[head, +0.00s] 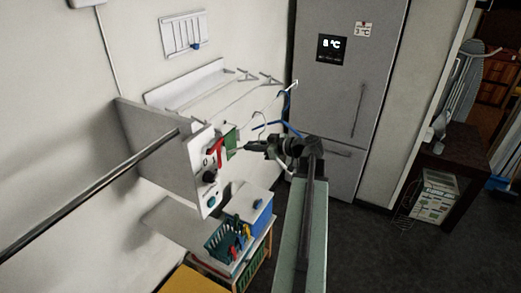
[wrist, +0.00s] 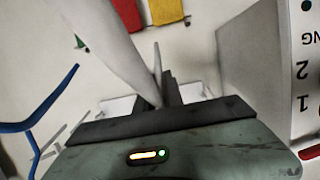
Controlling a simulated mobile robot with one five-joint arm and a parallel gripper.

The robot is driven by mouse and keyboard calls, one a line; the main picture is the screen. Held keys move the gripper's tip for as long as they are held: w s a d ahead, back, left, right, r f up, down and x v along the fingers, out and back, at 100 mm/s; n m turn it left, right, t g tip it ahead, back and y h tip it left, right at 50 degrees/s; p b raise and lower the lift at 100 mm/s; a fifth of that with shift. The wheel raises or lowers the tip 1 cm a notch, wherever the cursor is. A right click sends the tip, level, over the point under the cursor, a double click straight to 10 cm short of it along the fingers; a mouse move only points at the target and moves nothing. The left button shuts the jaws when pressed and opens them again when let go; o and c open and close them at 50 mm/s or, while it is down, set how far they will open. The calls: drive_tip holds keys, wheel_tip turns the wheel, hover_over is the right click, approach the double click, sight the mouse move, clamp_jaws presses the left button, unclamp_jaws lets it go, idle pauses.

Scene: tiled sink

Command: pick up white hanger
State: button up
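The white hanger (wrist: 100,42) shows large and close in the wrist view, running from the upper left down to my gripper (wrist: 163,92). Its lower end meets the dark fingers, and I cannot tell whether they grip it or only surround it. In the head view my gripper (head: 252,147) is in front of the wall rack, with a thin pale hanger hook (head: 259,118) just above it. The rest of the hanger is hidden or too small to make out there.
A blue hanger (head: 287,104) hangs close by and shows at left in the wrist view (wrist: 45,115). A grey panel box (head: 160,150) stands to the left. Baskets (head: 228,240) are below; a fridge (head: 345,90) is behind.

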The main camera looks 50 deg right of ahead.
clamp_jaws()
drive_tip(key=shift+r, duration=0.1)
drive_tip(key=shift+r+p, duration=0.3)
drive_tip(key=shift+p, duration=0.15)
wheel_tip(320, 180, up, 4)
drive_tip(key=p, duration=0.3)
drive_tip(key=shift+f, duration=0.25)
drive_tip(key=s+p, duration=0.1)
drive_tip(key=s, duration=1.5)
drive_tip(key=shift+r, duration=0.35)
